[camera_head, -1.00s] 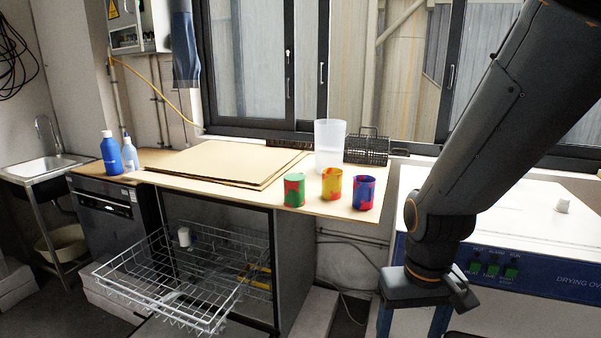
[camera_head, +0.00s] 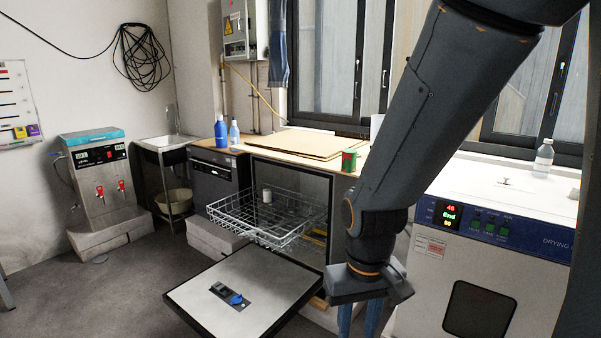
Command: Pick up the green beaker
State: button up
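The green beaker (camera_head: 348,161), with red patches, stands upright on the wooden counter (camera_head: 275,151) near its right end, just left of my arm. My arm hides what stands to its right; the yellow and blue beakers seen earlier do not show now. My gripper (camera_head: 372,290) hangs low in front of the counter, below and well apart from the beaker. From this angle I cannot tell whether its fingers are open or shut.
An open dishwasher with a wire rack (camera_head: 265,222) and lowered door (camera_head: 240,295) is below the counter. The drying oven (camera_head: 490,250) stands at right.

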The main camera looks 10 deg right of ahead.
aim_at(348, 157)
jog(key=z, duration=0.9)
jog(key=i, duration=1.25)
jog(key=u, duration=0.4)
